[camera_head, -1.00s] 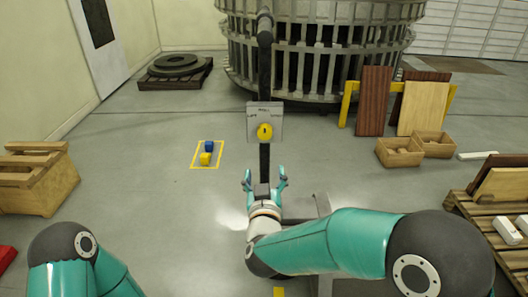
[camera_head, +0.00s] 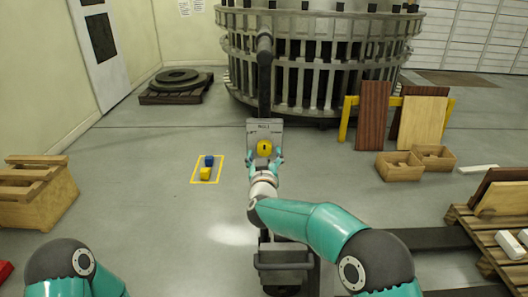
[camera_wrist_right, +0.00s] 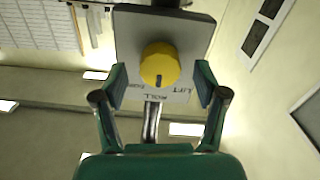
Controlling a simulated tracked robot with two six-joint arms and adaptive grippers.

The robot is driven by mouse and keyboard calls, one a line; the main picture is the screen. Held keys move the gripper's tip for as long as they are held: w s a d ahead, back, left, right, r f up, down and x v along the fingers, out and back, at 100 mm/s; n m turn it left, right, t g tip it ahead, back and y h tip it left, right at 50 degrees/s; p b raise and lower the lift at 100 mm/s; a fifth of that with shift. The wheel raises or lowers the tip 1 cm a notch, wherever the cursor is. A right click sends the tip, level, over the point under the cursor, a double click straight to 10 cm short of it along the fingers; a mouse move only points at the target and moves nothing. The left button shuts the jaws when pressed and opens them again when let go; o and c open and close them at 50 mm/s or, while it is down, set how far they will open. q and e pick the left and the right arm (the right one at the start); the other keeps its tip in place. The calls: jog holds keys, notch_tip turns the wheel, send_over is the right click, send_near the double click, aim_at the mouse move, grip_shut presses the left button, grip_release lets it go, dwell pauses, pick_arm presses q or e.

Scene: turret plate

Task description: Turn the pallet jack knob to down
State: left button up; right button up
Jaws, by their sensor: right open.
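The yellow knob (camera_head: 264,148) is mounted on a grey plate (camera_head: 265,126) on the pallet jack's dark handle (camera_head: 265,75). In the right wrist view the round knob (camera_wrist_right: 159,65) has a dark mark at its lower edge, and the plate (camera_wrist_right: 190,30) shows the words LIFT and ROLL; a third word is partly hidden. My right gripper (camera_head: 264,163) is open at the knob. Its teal fingers (camera_wrist_right: 161,85) stand on either side of the knob with gaps between. Only part of my left arm shows in the head view; its gripper is out of frame.
The pallet jack's base (camera_head: 285,262) is below my right arm. A wooden crate (camera_head: 38,190) stands far left, a pallet (camera_head: 505,235) at right. The floor between is mostly clear.

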jog(key=shift+w, duration=0.9)
jog(key=shift+c, duration=0.3)
jog(key=c, duration=1.1)
